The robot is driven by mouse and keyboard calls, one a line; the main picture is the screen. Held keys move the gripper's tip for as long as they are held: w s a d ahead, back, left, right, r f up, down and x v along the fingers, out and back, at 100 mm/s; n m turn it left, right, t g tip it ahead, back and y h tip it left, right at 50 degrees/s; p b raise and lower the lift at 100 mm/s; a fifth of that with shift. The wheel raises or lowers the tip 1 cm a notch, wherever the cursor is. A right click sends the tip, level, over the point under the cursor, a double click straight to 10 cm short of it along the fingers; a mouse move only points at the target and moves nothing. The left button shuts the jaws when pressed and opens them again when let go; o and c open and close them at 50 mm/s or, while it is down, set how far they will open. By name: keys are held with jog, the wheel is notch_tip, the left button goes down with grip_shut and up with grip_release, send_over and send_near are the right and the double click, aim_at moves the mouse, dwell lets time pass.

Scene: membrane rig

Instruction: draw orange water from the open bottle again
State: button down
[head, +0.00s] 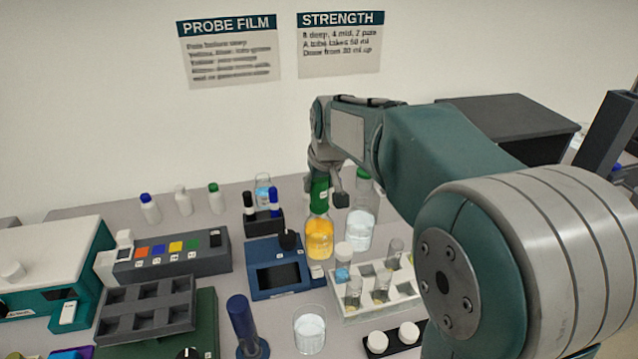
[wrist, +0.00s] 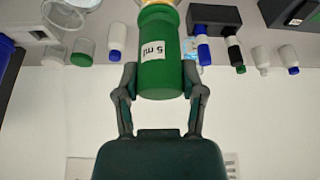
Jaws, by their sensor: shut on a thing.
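A bottle of orange water (head: 319,240) stands behind the tube rack, near the middle of the bench. My gripper (head: 325,190) is above it, shut on a green 5 ml pipette (head: 319,197). In the wrist view the green pipette body (wrist: 160,55) with its "5 ml" label sits between both fingers. Its lower end meets or enters the bottle mouth in the head view; the tip is not clearly visible. A bit of orange (wrist: 170,2) shows beyond the pipette in the wrist view. I cannot tell whether liquid is inside the pipette.
A clear bottle (head: 360,232) stands close at the right of the orange one. A white rack (head: 375,303) with several tubes is in front. A blue device (head: 278,268) stands at the left, with a dark marker holder (head: 263,220) behind it. A beaker (head: 310,330) stands at the front.

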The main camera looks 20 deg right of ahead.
jog(key=shift+r, duration=5.05)
